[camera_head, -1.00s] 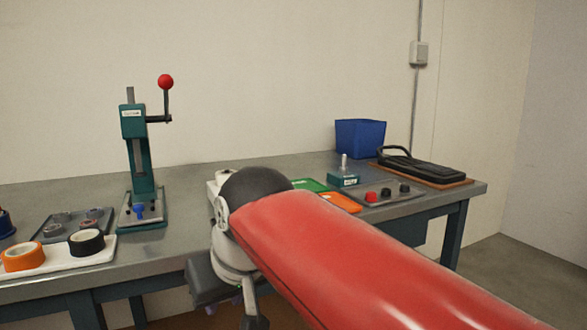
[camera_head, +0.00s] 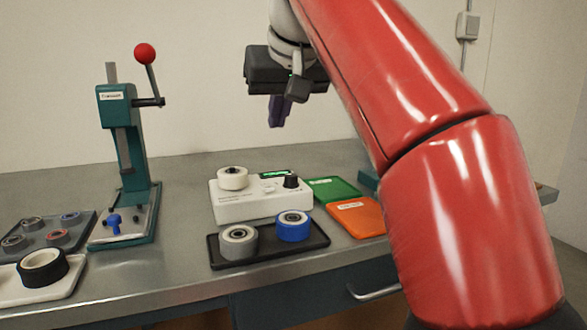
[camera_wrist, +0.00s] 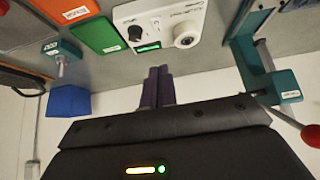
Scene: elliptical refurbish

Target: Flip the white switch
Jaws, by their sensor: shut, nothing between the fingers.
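A white box-shaped device (camera_head: 250,207) stands on the bench in the head view. On its top are a white wheel (camera_head: 232,178), a green-lit display (camera_head: 275,174), a black knob (camera_head: 291,181) and a small pale part (camera_head: 268,188) that may be a switch. The device also shows upside down in the wrist view (camera_wrist: 170,10). A pale box (camera_head: 467,26) is fixed to the wall at upper right; I cannot tell whether it is a switch. My gripper (camera_head: 277,112), with purple fingers, is shut and empty above the device. Its fingers also show in the wrist view (camera_wrist: 158,72).
A black tray (camera_head: 265,254) with a grey and a blue wheel lies before the device. Green (camera_head: 333,189) and orange (camera_head: 358,216) trays lie to its right. A teal press (camera_head: 128,160) with a red-ball lever stands left. Bare bench lies between press and device.

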